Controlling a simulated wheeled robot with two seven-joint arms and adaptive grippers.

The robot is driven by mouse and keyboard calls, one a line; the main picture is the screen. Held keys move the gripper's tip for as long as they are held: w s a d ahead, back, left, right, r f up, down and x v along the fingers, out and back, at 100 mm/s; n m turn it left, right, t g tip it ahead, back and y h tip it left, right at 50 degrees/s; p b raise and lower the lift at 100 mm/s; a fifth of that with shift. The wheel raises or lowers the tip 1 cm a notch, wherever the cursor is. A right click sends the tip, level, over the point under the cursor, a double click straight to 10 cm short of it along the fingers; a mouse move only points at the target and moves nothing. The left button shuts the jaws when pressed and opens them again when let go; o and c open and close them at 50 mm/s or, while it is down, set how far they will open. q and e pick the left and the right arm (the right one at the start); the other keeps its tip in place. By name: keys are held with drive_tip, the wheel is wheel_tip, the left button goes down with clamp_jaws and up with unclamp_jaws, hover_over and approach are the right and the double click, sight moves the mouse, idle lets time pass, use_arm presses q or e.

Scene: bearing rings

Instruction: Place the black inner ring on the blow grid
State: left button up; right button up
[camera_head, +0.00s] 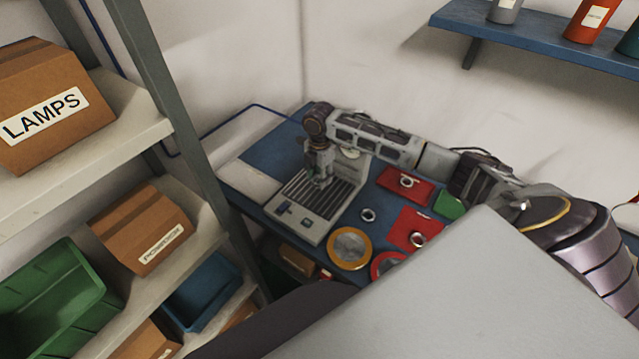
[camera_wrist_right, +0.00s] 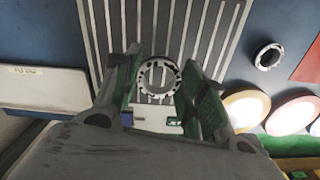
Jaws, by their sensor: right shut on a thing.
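The blow grid (camera_head: 313,196) is a light grey unit with dark slats on the blue bench. It fills the upper middle of the right wrist view (camera_wrist_right: 200,40). My right gripper (camera_head: 321,181) is over the grid, pointing down. In the right wrist view its fingers (camera_wrist_right: 160,82) are shut on a dark ring, the black inner ring (camera_wrist_right: 144,71), with slats visible through its hole. In the head view the gripper hides this ring, and I cannot tell whether it touches the slats. My left gripper is not in view.
Another ring (camera_head: 368,214) lies on the bench right of the grid. Red plates (camera_head: 392,190) (camera_head: 403,228) carry rings. An orange-rimmed round dish (camera_head: 331,256) stands in front. A shelf rack (camera_head: 185,110) with boxes stands at the left; a blue wall shelf (camera_head: 540,45) holds containers.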

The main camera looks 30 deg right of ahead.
drive_tip(key=shift+f, duration=0.25)
drive_tip(key=shift+f, duration=1.75)
drive_tip(key=shift+f, duration=0.1)
drive_tip(key=o, duration=1.1)
drive_tip(key=shift+c, duration=0.2)
wheel_tip(320, 180, up, 12)
drive_tip(key=shift+s+a, duration=0.1)
